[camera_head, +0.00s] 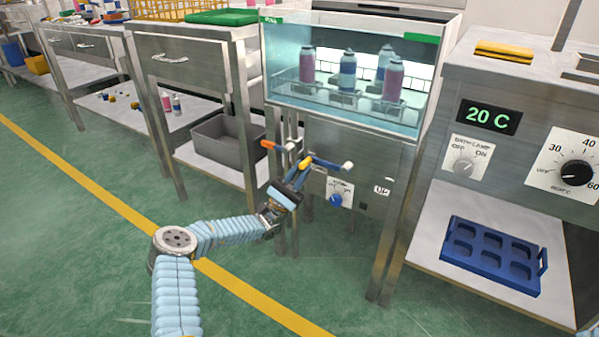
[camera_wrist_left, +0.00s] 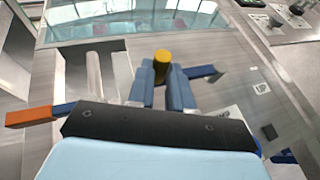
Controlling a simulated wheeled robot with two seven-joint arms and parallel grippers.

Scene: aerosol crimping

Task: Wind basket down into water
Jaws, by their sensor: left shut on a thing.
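A glass-fronted tank (camera_head: 300,98) stands at the centre back, with a teal band along its lower part. Inside, a wire basket (camera_head: 325,97) holds several pink and blue spray cans upright. I cannot tell exactly where the water surface lies against it. Below the tank front is a crank with blue arms (camera_head: 327,163), an orange-tipped end (camera_head: 267,145) and a white-tipped end (camera_head: 347,166). My left gripper (camera_head: 300,172) is shut on the crank's yellow knob (camera_wrist_left: 162,62), which stands between its two fingers in the left wrist view. My right gripper is not in view.
A control panel with a blue knob (camera_head: 335,200) sits just below the crank. At right, a bench with a 20 C display (camera_head: 489,117) has a blue tray (camera_head: 490,256) on its lower shelf. A grey bin (camera_head: 228,145) is at left. The green floor is clear.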

